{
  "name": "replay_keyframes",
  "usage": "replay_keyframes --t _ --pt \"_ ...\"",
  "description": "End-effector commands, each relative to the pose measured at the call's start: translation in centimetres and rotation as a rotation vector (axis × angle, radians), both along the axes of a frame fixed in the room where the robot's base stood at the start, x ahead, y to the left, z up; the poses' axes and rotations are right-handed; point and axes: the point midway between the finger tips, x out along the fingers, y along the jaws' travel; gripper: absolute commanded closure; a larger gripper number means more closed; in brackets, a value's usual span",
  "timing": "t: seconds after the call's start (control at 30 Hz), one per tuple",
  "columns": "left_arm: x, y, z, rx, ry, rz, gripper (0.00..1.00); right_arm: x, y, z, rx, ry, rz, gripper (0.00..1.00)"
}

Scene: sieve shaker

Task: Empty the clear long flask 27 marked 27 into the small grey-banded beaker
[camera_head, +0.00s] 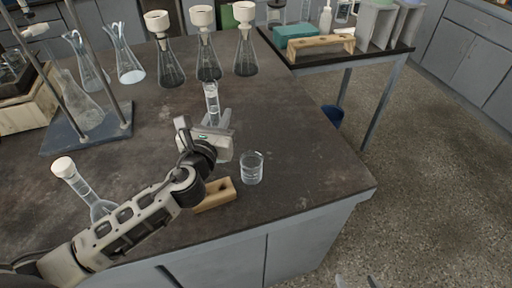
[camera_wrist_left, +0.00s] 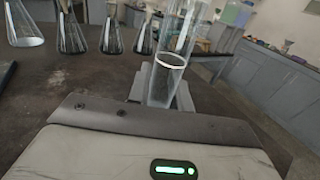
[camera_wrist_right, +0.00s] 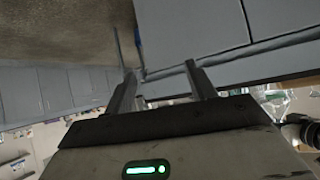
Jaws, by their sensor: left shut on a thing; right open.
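A clear long flask (camera_head: 211,92) stands nearly upright in my left gripper (camera_head: 212,122), which is shut on it. In the left wrist view the flask (camera_wrist_left: 176,60) rises between the fingers, with a pale ring around it and clear content below. Any number on it is too small to read. A small clear beaker (camera_head: 252,170) stands on the bench, in front of and to the right of the left gripper, apart from it. My right gripper (camera_wrist_right: 160,88) is open and empty, off the bench; its fingertips show at the bottom of the head view (camera_head: 356,282).
A wooden block (camera_head: 216,194) with a hole lies left of the beaker. A white-capped flask (camera_head: 75,180) stands beside my left forearm. Several funnel-topped flasks (camera_head: 208,65) line the back, and a rod stand (camera_head: 85,138) is at left. Bench right of the beaker is clear to its edge.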

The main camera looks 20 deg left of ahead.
Motion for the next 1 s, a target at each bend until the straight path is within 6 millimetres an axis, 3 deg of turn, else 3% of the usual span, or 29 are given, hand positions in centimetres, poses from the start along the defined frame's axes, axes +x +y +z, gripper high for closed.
replay_keyframes --t 0.03,0.23,0.67,1.0 --pt "0.0 0.0 -1.4 -0.001 -0.001 0.0 1.0 0.1 0.1 -1.0 0.003 -0.002 0.002 0.44" --pt "0.0 0.0 -3.3 0.0 0.0 0.0 1.0 0.1 0.7 -1.4 0.017 -0.008 0.01 0.44" --pt "0.0 0.0 -3.4 0.005 -0.002 0.0 1.0 -0.3 0.5 -1.3 0.007 0.0 0.021 0.44" --pt "0.0 0.0 -3.3 0.116 -0.024 -0.001 1.0 -0.2 0.5 -1.8 0.01 -0.006 0.02 0.44"
